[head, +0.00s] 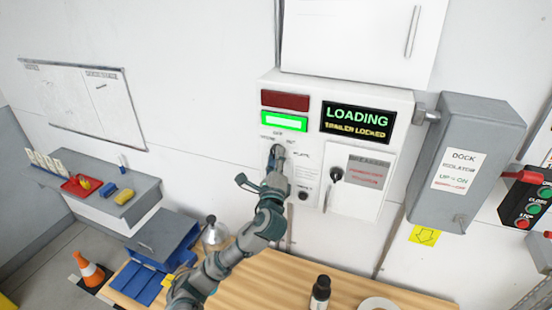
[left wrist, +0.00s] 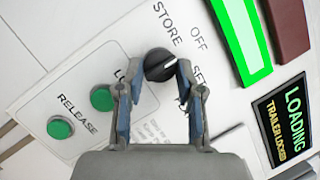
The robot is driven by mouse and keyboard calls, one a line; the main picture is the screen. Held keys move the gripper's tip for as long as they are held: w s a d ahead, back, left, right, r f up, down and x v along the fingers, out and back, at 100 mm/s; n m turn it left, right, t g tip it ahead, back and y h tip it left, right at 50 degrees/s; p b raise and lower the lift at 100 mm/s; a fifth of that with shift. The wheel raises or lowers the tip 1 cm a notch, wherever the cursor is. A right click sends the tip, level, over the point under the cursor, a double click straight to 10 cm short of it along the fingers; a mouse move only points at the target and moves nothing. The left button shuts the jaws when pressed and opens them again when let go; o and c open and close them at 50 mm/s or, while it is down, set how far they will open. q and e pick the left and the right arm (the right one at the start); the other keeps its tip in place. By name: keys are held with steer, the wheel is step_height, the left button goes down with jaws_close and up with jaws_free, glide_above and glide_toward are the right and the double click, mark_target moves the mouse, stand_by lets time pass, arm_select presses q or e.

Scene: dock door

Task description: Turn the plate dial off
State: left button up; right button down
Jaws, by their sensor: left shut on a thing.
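The plate dial (left wrist: 158,66) is a round black knob with a pale pointer line, on the white control panel (head: 285,88). The labels STORE, OFF and one that seems to read SET stand around it. The pointer faces right and slightly up in the left wrist view, around OFF and SET; I cannot tell exactly which. My left gripper (left wrist: 157,76) is shut on the dial, one finger on each side. In the head view my left gripper (head: 277,157) covers the dial. My right gripper is not in view.
Two green buttons (left wrist: 102,98) sit beside the gripper, one marked RELEASE. A lit green lamp (head: 284,121) and a LOADING, TRAILER LOCKED display (head: 358,121) are above. A black key knob (head: 336,174) and grey isolator box (head: 466,150) are right. A bottle (head: 320,292) stands on the wooden bench below.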

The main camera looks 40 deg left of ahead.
arm_select(q)
steer(key=shift+f, duration=0.15)
steer(key=o, duration=1.2)
steer(key=shift+c, duration=0.2)
steer(key=shift+w+a, duration=0.15)
steer(key=v, duration=0.7)
steer(key=shift+f, duration=0.2)
steer(key=shift+s, duration=0.25)
